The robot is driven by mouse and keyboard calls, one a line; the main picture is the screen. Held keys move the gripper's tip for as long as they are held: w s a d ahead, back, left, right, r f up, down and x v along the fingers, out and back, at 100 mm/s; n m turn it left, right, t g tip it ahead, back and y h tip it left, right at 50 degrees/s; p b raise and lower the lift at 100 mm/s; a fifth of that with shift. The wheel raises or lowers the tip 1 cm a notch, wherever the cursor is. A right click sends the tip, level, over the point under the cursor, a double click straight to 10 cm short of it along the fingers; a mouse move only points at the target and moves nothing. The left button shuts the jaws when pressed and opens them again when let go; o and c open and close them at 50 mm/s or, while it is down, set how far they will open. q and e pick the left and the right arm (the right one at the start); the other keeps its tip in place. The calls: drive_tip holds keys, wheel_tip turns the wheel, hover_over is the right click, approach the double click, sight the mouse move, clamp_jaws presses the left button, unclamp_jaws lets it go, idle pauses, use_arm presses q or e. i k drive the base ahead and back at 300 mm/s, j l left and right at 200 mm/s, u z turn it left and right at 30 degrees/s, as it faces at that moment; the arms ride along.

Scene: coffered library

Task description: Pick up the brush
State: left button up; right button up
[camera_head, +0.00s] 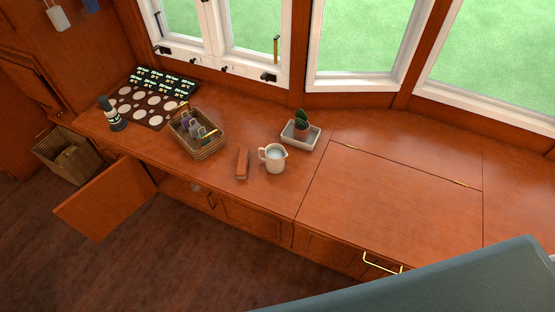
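A small oblong reddish-brown thing (242,163), which looks like the brush, lies on the wooden counter (260,197) near its front edge. It lies between the wicker basket and the cream jug, apart from both. Its fine detail is too small to make out. Neither of my grippers shows in the head view.
The cream jug (274,158) stands close right of the brush. A potted cactus (302,124) sits in a pale tray (312,138). A cabinet door (105,205) hangs open below. The right counter is clear.

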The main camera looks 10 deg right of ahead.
sight(242, 160)
drive_tip(key=i+j+z, duration=0.1)
drive_tip(key=j+z, duration=0.15)
drive_tip(key=z, duration=0.2)
drive_tip(key=i+j+z, duration=0.1)
drive_tip(key=j+z, duration=0.2)
drive_tip(key=z, duration=0.2)
drive_tip(key=j+z, duration=0.3)
drive_tip(key=z, duration=0.15)
drive_tip(key=j+z, duration=0.1)
drive_tip(key=j, duration=0.45)
drive_tip(key=k+j+z, duration=0.15)
drive_tip(key=j, duration=0.4)
drive_tip(key=k+j+z, duration=0.1)
drive_tip(key=j, duration=0.45)
